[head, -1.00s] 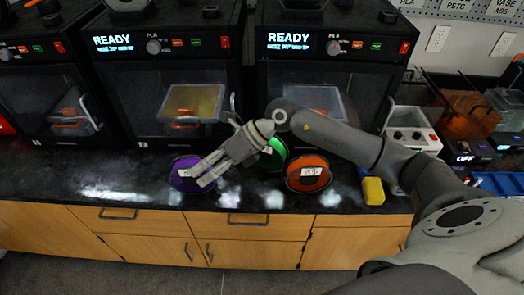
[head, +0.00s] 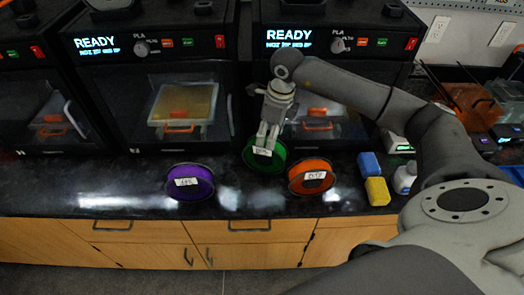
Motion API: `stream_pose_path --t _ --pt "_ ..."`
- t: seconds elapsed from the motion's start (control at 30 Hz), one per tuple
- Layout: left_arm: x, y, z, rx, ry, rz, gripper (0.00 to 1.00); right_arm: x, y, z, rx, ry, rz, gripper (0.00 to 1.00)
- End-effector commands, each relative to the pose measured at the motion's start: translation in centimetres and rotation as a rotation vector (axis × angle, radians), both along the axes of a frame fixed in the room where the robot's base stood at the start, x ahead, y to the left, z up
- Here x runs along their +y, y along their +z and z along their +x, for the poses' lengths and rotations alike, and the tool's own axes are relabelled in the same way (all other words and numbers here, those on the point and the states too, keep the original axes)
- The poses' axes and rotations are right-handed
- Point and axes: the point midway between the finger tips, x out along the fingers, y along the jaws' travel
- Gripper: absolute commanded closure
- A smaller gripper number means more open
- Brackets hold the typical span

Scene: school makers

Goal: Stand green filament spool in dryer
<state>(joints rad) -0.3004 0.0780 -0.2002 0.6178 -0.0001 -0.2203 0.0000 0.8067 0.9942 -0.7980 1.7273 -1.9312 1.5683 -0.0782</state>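The green filament spool (head: 266,163) stands on the black counter between a purple and an orange spool, its white label facing me. My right gripper (head: 267,138) comes in from the right and points down at the top of the green spool. Its fingers overlap the spool's upper rim and label; I cannot tell whether they are closed on it. An orange see-through box (head: 474,108) at the far right may be the dryer; my arm hides part of that area. My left gripper is not in view.
A purple spool (head: 190,196) stands to the left and an orange spool (head: 311,189) close to the right. A blue block (head: 369,165), a yellow block (head: 377,191) and a white bottle (head: 404,178) stand further right. Printers (head: 176,108) line the back. The left counter front is clear.

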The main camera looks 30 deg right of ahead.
Motion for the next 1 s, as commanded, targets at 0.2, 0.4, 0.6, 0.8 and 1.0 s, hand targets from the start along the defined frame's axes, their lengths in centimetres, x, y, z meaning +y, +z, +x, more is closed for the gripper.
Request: stream_pose_path --t 0.2,0.4,0.6,0.8,1.0 --pt "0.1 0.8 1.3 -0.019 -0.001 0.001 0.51 0.2 -1.9 0.2 0.004 -0.002 0.001 0.49" --pt "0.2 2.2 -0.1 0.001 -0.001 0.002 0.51 0.4 -4.1 0.6 0.006 -0.001 0.001 0.49" --pt "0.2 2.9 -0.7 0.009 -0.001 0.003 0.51 0.7 -6.8 1.1 0.003 -0.001 0.002 0.49" --pt "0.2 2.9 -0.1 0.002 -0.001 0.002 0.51 0.6 -7.4 1.2 0.001 0.0 0.001 0.49" --pt "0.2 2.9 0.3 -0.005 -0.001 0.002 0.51 0.6 -7.4 1.2 0.001 0.0 0.001 0.62"
